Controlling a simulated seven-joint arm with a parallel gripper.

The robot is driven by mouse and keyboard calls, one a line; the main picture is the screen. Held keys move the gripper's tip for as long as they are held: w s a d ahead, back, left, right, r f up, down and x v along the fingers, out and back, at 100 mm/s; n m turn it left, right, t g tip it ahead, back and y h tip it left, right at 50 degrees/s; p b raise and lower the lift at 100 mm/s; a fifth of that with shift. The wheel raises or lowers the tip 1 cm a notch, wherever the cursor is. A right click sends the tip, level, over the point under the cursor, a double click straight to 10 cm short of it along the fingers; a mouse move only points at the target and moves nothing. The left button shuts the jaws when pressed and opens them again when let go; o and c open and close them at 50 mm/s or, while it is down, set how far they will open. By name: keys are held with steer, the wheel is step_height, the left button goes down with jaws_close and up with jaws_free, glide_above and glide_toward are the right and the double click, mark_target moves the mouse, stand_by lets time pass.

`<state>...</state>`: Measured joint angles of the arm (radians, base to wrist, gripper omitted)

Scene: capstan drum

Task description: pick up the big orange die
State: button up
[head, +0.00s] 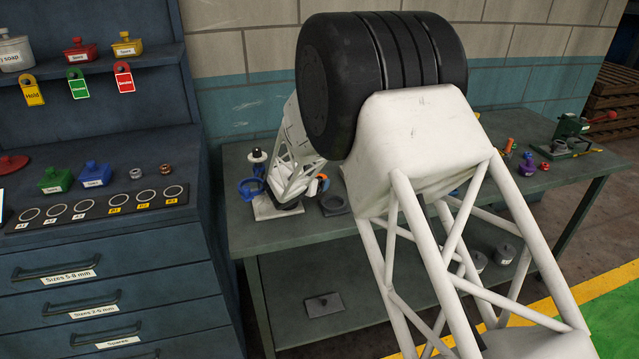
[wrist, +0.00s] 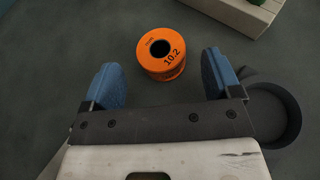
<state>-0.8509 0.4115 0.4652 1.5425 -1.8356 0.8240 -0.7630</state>
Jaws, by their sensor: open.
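The big orange die (wrist: 162,58) is a short round piece with a dark centre hole and the marking 10.2. In the wrist view it stands on the grey bench top, ahead of my gripper (wrist: 161,76) and roughly centred between the two blue finger pads. The fingers are apart with nothing between them, and I see a gap between the die and both pads. In the head view only a small orange part (head: 323,179) shows beside my arm's end; my arm hides much around it.
A dark round cup (wrist: 287,112) is close to the right finger in the wrist view. A pale block (wrist: 238,12) lies beyond at upper right. In the head view, a blue ring (head: 246,189) stands left of my arm's end.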

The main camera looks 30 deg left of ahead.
steer(key=shift+w, duration=0.1)
steer(key=shift+x, duration=2.4)
steer(key=shift+c, duration=0.3)
steer(key=c, duration=1.3)
steer(key=shift+c, duration=0.2)
steer(key=shift+r, duration=0.1)
step_height(320, 180, up, 10)
